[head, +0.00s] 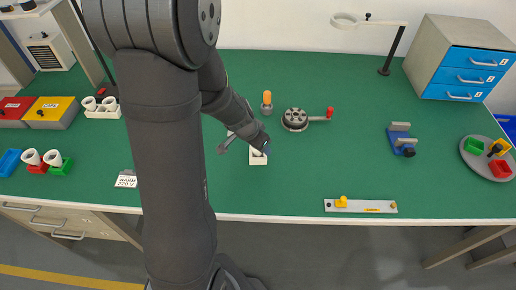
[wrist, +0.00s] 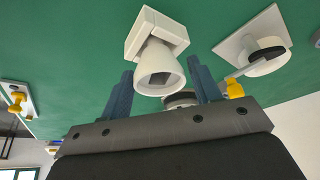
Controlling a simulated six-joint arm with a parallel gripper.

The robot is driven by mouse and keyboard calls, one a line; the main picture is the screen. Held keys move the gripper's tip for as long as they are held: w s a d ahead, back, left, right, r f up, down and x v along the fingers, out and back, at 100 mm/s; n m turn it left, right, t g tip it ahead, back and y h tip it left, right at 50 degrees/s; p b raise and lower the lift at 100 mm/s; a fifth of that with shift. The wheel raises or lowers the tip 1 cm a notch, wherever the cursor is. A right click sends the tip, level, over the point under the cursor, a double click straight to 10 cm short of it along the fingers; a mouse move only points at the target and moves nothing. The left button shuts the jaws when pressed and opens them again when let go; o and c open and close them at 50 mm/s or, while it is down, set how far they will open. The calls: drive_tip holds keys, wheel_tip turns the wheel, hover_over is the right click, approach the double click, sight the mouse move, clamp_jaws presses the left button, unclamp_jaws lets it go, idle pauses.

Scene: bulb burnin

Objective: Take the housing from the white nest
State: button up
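The white nest (head: 258,160) stands on the green bench below the end of my arm in the head view. In the wrist view the nest (wrist: 136,38) is a square white block, and the housing (wrist: 172,62), a white cup with an open round mouth, sits at it. My gripper (wrist: 163,76) is open, with one blue finger on each side of the housing's mouth. I see gaps between the housing and both fingers. In the head view my gripper (head: 266,149) partly covers the nest, and the housing is hard to make out there.
An orange-handled tool (head: 267,100) and a round grey fixture (head: 294,119) with a red-knobbed handle stand behind the nest. A blue fixture (head: 401,138) is at right. A strip with a yellow knob (head: 365,206) lies at the front edge.

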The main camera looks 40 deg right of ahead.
drive_tip(key=c, duration=0.6)
drive_tip(key=shift+r, duration=0.15)
drive_tip(key=shift+r, duration=0.55)
drive_tip(key=r, duration=0.1)
drive_tip(key=s+r, duration=0.1)
drive_tip(key=r, duration=0.1)
drive_tip(key=shift+s+d+r, duration=0.1)
drive_tip(key=shift+r, duration=0.15)
drive_tip(key=s+r, duration=1)
drive_tip(key=shift+s+d+r, duration=0.25)
drive_tip(key=shift+d+r, duration=0.05)
drive_tip(key=shift+r, duration=0.05)
